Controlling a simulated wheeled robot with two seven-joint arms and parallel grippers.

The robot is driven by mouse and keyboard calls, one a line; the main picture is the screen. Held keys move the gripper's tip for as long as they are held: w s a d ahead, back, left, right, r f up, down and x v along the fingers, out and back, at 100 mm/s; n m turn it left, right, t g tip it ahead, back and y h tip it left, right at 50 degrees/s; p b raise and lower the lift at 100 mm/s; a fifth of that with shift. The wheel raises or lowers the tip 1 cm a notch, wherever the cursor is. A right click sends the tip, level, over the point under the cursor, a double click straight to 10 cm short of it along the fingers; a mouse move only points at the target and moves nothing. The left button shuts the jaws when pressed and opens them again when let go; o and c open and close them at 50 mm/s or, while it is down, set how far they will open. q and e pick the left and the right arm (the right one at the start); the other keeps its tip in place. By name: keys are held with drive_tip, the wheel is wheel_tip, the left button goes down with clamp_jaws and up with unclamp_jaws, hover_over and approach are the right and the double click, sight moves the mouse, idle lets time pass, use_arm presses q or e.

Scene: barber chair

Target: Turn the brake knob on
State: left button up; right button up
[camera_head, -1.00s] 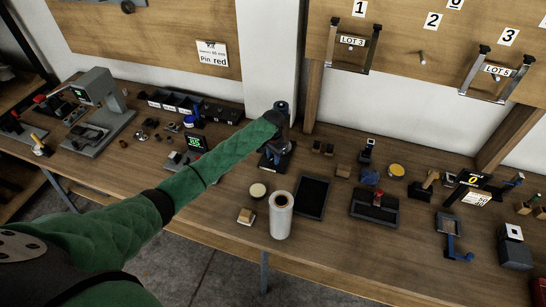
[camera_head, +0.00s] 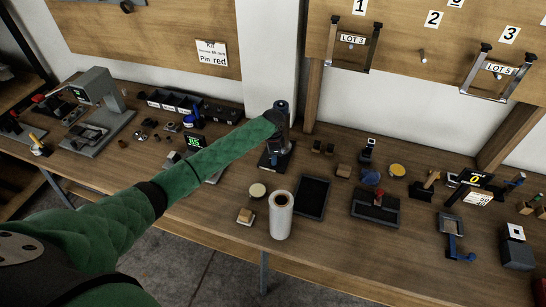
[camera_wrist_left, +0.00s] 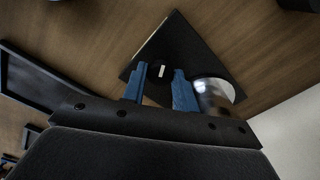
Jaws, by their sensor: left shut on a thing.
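My left gripper (camera_wrist_left: 160,92) has two blue fingers on either side of a small black knob with a white mark, the brake knob (camera_wrist_left: 161,71). It is shut on the knob. The knob sits on a dark square base plate (camera_wrist_left: 177,43), beside a shiny metal cylinder (camera_wrist_left: 214,92). In the head view the left arm reaches to this dark stand (camera_head: 267,161) at the back of the bench, and the wrist hides the knob and most of the fingers. My right gripper is in neither view.
Right of the stand lies a black tray (camera_head: 313,197). A white roll (camera_head: 281,214) and a round tin (camera_head: 257,190) stand in front. A wall post rises close behind.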

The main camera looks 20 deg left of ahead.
use_arm(q)
drive_tip(key=shift+a, duration=0.1)
drive_tip(key=o, duration=1)
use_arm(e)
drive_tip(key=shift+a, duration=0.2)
use_arm(q)
drive_tip(key=shift+r, duration=0.1)
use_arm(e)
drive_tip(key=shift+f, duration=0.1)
use_arm(q)
drive_tip(key=shift+r+b, duration=0.25)
drive_tip(key=shift+b, duration=0.1)
wheel_tip(320, 180, up, 4)
drive_tip(key=shift+f+b, duration=0.15)
drive_tip(key=shift+b, duration=0.9)
wheel_tip(320, 180, up, 3)
drive_tip(key=shift+f+b, duration=0.1)
drive_tip(key=shift+b, duration=0.35)
drive_tip(key=shift+r, duration=0.35)
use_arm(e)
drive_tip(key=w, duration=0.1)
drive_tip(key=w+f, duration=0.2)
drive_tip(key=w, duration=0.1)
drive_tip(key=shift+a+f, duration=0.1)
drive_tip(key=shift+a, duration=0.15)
